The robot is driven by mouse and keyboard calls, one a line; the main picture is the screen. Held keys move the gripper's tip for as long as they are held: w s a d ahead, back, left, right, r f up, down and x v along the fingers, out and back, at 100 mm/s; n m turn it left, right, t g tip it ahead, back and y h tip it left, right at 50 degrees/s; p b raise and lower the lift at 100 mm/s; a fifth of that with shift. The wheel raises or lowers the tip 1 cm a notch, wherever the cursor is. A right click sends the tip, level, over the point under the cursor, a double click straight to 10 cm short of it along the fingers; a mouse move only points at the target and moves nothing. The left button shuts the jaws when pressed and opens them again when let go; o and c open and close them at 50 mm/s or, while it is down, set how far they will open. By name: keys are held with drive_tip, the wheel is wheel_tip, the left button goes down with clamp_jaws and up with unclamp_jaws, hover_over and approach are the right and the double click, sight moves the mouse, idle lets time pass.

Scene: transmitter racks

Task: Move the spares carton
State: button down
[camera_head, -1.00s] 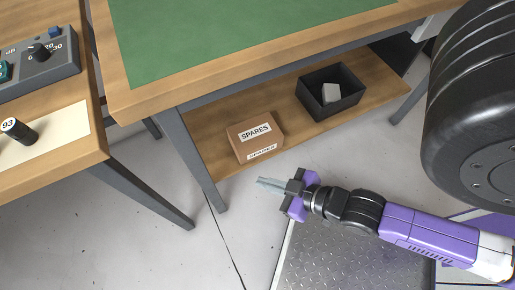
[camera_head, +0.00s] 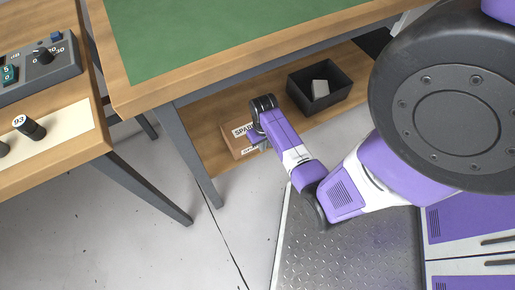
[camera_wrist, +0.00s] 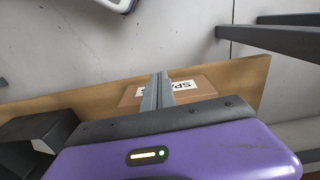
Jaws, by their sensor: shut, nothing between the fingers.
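The spares carton (camera_head: 236,143), a brown box with a white SPARES label, sits on the lower wooden shelf (camera_head: 205,130) under the green-topped bench. My arm hides its right part in the head view. In the wrist view the carton (camera_wrist: 198,86) lies just beyond my gripper (camera_wrist: 158,80), whose fingers are shut together with nothing between them. The fingers overlap the carton and part of its label in that view. Whether they touch it cannot be told.
A black open bin (camera_head: 337,99) with a grey block (camera_head: 320,89) inside stands on the shelf, right of the carton. A bench leg (camera_head: 190,155) rises at the shelf's left end. The bench top (camera_head: 200,40) overhangs the shelf.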

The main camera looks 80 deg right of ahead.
sight(238, 121)
wheel_tip(238, 121, down, 11)
drive_tip(key=b, duration=0.5)
drive_tip(key=shift+w+d+r+b, duration=0.2)
drive_tip(key=shift+w+d+r, duration=0.1)
drive_tip(key=shift+w+d, duration=0.45)
drive_tip(key=shift+w+d+r+b, duration=0.25)
drive_tip(key=shift+w+d, duration=0.35)
drive_tip(key=shift+d, duration=0.25)
drive_tip(key=w+d+b, duration=0.3)
drive_tip(key=w+d, duration=0.1)
drive_tip(key=w+d+b, duration=0.7)
drive_tip(key=d+b, duration=0.1)
drive_tip(key=d, duration=0.1)
drive_tip(key=shift+w+f, duration=0.25)
drive_tip(key=shift+w, duration=0.15)
drive_tip(key=shift+w+d+r+b, duration=0.3)
drive_tip(key=shift+d+b, duration=0.15)
drive_tip(key=shift+b, duration=0.1)
